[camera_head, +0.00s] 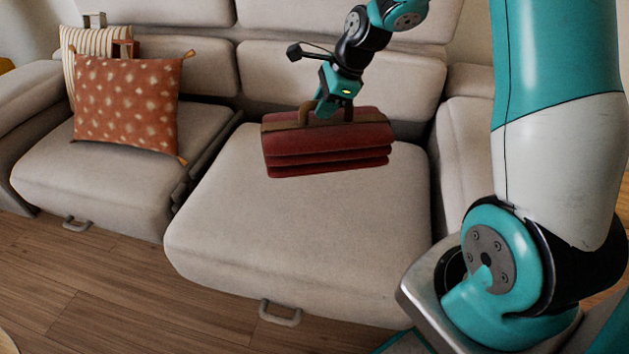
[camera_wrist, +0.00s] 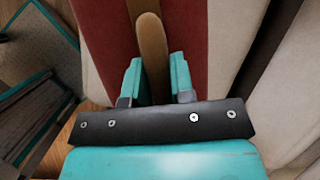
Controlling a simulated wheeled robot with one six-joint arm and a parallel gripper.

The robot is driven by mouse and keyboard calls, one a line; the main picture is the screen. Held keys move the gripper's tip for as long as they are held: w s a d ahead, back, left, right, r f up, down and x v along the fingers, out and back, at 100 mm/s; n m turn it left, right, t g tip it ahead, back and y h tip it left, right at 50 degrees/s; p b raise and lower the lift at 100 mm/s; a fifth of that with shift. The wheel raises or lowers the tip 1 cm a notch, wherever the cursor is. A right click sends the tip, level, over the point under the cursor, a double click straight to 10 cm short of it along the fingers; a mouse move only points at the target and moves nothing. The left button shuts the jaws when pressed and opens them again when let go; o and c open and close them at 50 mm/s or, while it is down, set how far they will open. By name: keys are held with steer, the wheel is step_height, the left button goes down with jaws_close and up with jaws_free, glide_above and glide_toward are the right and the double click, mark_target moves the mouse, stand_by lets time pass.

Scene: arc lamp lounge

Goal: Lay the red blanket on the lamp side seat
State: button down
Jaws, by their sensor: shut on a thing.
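The red blanket (camera_head: 328,150) is folded in a thick stack with a brown strap and handle (camera_head: 305,113) on top. It is over the back part of the right seat (camera_head: 300,230), near the backrest; I cannot tell whether it touches the seat. My gripper (camera_head: 331,108) is shut on the handle, above the blanket. In the wrist view the handle (camera_wrist: 152,45) runs between the two teal fingers of my gripper (camera_wrist: 155,78), with the red blanket (camera_wrist: 192,35) below. No lamp shows, so I cannot tell which seat is the lamp side one.
The left seat (camera_head: 110,180) bears a rust dotted cushion (camera_head: 125,105) and a striped cushion (camera_head: 85,45). A dark gap separates the two seats. An armrest (camera_head: 468,140) bounds the right seat. The front of the right seat is clear. Wood floor (camera_head: 120,270) lies in front.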

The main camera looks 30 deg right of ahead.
step_height(320, 180, down, 18)
steer(key=b, duration=0.4)
steer(key=shift+b, duration=0.3)
steer(key=shift+f, duration=0.15)
steer(key=c, duration=1)
jaws_free()
